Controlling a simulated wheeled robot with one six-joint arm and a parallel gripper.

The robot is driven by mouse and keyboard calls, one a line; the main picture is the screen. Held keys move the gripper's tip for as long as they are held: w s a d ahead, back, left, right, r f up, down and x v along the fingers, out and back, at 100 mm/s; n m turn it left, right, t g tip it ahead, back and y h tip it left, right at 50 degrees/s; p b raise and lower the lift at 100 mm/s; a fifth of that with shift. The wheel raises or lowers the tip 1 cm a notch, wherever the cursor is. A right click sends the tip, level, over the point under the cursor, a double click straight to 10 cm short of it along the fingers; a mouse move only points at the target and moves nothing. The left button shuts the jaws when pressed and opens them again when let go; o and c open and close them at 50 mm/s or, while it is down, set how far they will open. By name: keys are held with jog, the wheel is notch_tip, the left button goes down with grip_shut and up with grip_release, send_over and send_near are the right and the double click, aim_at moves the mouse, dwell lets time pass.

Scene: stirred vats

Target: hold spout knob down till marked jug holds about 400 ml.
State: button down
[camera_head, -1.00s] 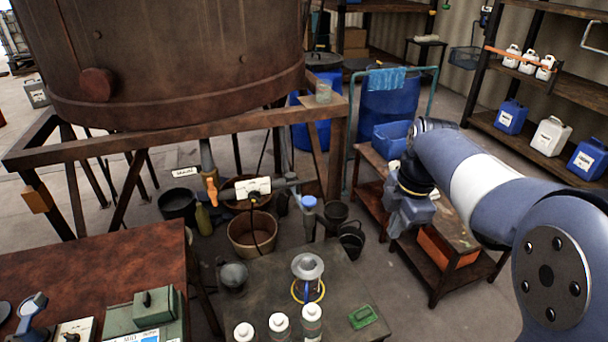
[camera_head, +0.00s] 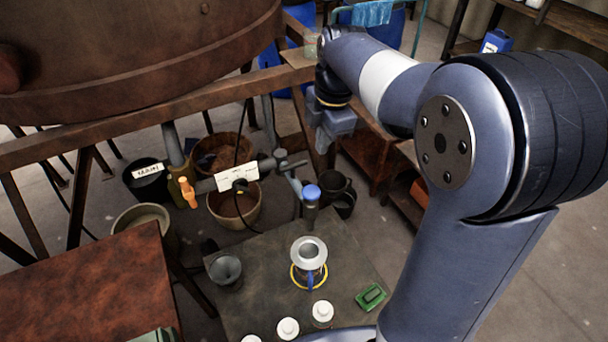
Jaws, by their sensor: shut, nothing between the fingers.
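The spout with a blue knob (camera_head: 311,192) stands at the end of the pipe, just above the small dark table's back edge.
The rusty vat (camera_head: 130,60) and its frame fill the upper left. An orange-handled valve (camera_head: 188,192) and a white-labelled pipe fitting (camera_head: 237,176) are left of the spout. White-capped bottles (camera_head: 322,312) and a green tray (camera_head: 371,297) share the dark table (camera_head: 255,275).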

aim_at(312, 191)
dwell(0.3)
jog(key=f, duration=0.4)
jog(key=a+f+p, duration=0.1)
jog(key=f, duration=0.9)
jog(key=shift+w+a+p, duration=0.25)
jog(key=shift+p, duration=0.15)
